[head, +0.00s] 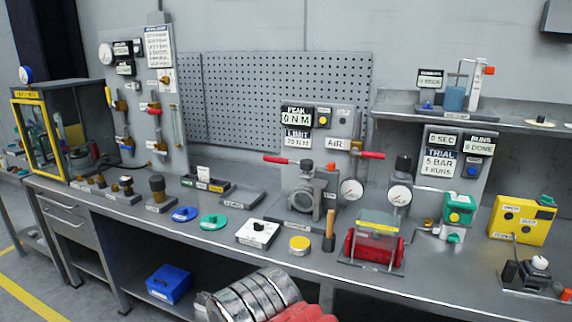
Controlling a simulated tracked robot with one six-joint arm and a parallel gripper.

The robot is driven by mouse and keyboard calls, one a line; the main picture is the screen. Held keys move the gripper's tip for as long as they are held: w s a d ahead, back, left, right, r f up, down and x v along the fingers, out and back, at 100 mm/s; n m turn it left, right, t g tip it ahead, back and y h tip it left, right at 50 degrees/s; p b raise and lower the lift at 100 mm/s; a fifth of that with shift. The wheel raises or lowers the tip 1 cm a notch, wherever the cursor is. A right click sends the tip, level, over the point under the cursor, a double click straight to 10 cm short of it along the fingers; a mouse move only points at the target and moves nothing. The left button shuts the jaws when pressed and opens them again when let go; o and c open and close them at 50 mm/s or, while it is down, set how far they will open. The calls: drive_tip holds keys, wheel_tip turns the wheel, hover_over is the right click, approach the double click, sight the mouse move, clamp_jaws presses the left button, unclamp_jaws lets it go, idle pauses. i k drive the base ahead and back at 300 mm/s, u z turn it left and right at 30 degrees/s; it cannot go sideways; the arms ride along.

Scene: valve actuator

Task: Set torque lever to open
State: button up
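A grey valve actuator (303,197) stands on the bench right of centre. A lever with a red grip (279,159) sticks out to the left above it. A second red-gripped lever (369,155) lies level to the right, beside the AIR label (337,145). I cannot tell which of the two is the torque lever. The panel behind has a PEAK display (297,117) reading 0 N M and a LIMIT plate (297,138). Part of my silver and red arm shows at the bottom edge; my gripper's fingers are not in view.
A wooden-handled tool (330,230), a yellow round part (299,245) and a red cylinder under a clear guard (374,240) stand in front of the actuator. Gauges (351,190) flank it on the right. A white box (257,232) and discs lie to the left.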

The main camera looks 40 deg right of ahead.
sight(306, 164)
drive_tip(key=z, duration=0.3)
drive_tip(key=i, duration=1.5)
drive_tip(key=z, duration=0.05)
